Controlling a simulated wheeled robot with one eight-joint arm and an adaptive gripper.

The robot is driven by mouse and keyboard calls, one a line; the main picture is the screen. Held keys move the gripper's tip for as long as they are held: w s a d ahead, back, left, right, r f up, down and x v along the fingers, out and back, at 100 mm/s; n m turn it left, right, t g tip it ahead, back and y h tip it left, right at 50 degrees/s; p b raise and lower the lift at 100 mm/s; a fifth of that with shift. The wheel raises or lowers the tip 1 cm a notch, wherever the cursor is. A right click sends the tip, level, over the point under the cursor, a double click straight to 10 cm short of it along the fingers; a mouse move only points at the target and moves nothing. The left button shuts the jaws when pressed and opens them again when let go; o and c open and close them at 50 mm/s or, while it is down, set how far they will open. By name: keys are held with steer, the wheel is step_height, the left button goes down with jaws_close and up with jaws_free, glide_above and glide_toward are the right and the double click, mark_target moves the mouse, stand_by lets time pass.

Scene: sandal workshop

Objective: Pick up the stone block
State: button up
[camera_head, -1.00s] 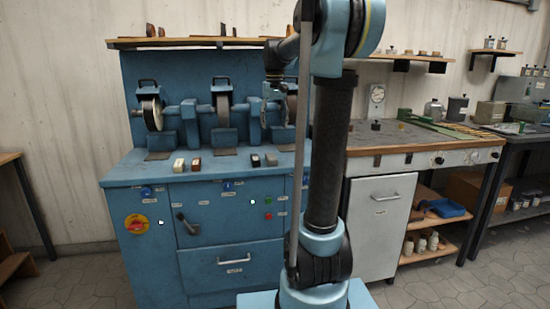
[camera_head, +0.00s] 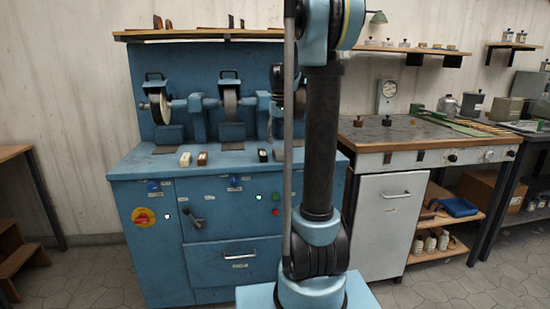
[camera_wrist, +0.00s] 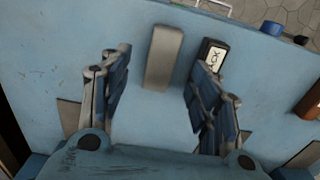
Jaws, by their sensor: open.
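The stone block (camera_wrist: 163,58), a plain grey-beige bar with rounded edges, lies on the blue bench top (camera_wrist: 60,50) in the wrist view. My gripper (camera_wrist: 160,70) is open, with its blue-grey fingers spread to the left and right of the block. Part of the block shows between the fingers, but no contact is visible. In the head view the stone block (camera_head: 278,155) sits at the right end of the row of small blocks, close to my arm. There my gripper is mostly hidden by my arm.
A black labelled block (camera_wrist: 214,54) lies close beside the right finger. Farther left in the head view are a cream block (camera_head: 185,159) and a brown block (camera_head: 202,158). Grinding wheels (camera_head: 230,103) stand behind the row. A bench with a grey top (camera_head: 385,132) is to the right.

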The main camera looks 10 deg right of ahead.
mark_target(279, 152)
steer(key=shift+s+a+f, duration=0.1)
steer(key=shift+a+f, duration=0.05)
steer(key=shift+f, duration=3)
steer(key=c, duration=1.1)
